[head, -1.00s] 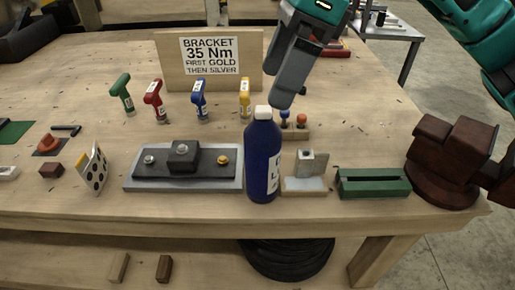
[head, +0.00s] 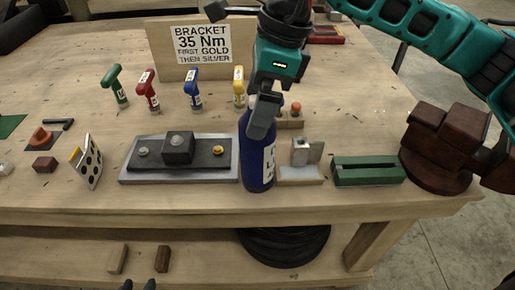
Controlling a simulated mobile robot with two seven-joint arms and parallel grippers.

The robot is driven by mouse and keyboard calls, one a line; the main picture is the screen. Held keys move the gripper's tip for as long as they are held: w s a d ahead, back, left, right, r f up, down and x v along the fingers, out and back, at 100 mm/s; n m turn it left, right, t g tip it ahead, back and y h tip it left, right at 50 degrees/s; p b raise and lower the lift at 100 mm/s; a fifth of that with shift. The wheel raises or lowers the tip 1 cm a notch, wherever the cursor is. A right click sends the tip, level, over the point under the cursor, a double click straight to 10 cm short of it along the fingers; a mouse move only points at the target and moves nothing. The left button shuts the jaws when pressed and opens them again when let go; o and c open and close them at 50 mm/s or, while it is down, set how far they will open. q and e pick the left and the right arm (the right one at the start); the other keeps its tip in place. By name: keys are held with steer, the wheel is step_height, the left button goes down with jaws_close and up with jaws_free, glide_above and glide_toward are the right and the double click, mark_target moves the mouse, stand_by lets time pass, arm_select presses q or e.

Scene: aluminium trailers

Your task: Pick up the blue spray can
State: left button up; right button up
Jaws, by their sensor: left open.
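The blue spray can (head: 255,168) stands upright near the front edge of the bench, with a white label on its right side. My left gripper (head: 262,122) is over the top of the can and hides its white cap. One grey finger hangs in front of the can's upper part; the other finger is mostly hidden. The left gripper is open, and I cannot tell whether it touches the can.
A mounted bracket plate (head: 130,176) is close left of the can. A small metal angle piece (head: 309,151) and a green block (head: 368,172) stand to its right, before a brown vise (head: 440,150). Coloured drivers and a sign (head: 202,45) are behind.

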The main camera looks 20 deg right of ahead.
steer(key=shift+x, duration=1.1)
jaws_close()
steer(key=shift+r, duration=0.15)
